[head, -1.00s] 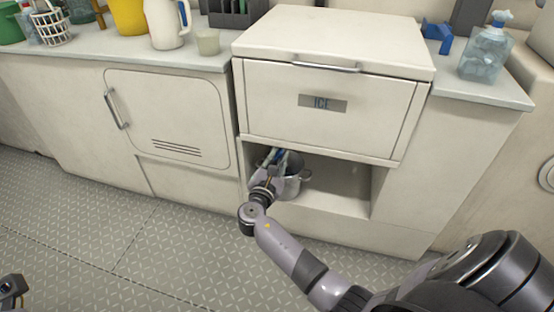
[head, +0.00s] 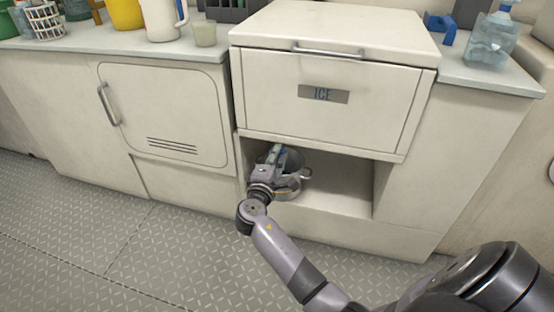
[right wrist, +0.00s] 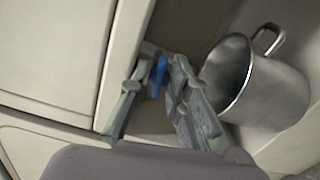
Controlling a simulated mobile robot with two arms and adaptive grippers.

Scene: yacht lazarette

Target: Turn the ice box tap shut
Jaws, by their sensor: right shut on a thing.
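The white ice box (head: 330,75) with its "ICE" plate sits on the counter front above an open recess. My right gripper (head: 275,155) reaches into the left side of this recess, under the box. In the right wrist view my right gripper (right wrist: 160,88) is shut on a small blue piece, the tap's handle (right wrist: 159,76). The fingers hide much of it, and the tap's body is not clear to see. My left gripper is not in view.
A metal pot (head: 290,180) stands in the recess close beside my gripper; it also shows in the right wrist view (right wrist: 262,88). The recess's right part is empty. A cupboard door (head: 165,115) is at the left. Jugs and bottles stand on the counter (head: 130,45).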

